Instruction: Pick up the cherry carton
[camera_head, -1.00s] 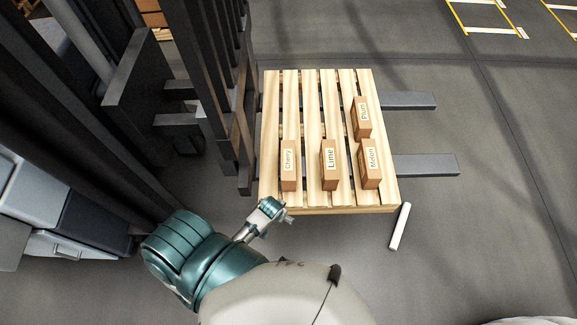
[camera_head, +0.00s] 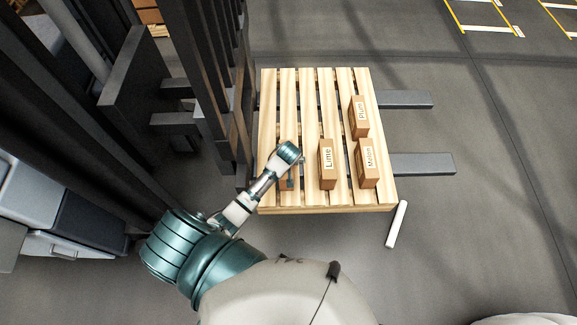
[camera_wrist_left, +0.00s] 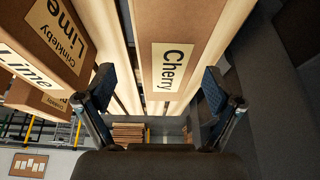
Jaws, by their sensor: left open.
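The cherry carton (camera_wrist_left: 189,35) is a brown box with a white "Cherry" label, large in the left wrist view between the two open fingers. In the head view my left arm hides most of the cherry carton (camera_head: 286,184). My left gripper (camera_wrist_left: 158,98) is open, one finger to each side of the carton, and I cannot tell whether they touch it. In the head view the left gripper (camera_head: 292,158) is over the near left part of the pallet. The right gripper is not in view.
The Lime carton (camera_head: 327,165) stands close to the right of the cherry carton. The Melon (camera_head: 368,165) and Plum (camera_head: 359,118) cartons stand farther right on the wooden pallet (camera_head: 270,100). Dark forklift bars (camera_head: 215,90) rise at its left. The far left slats are clear.

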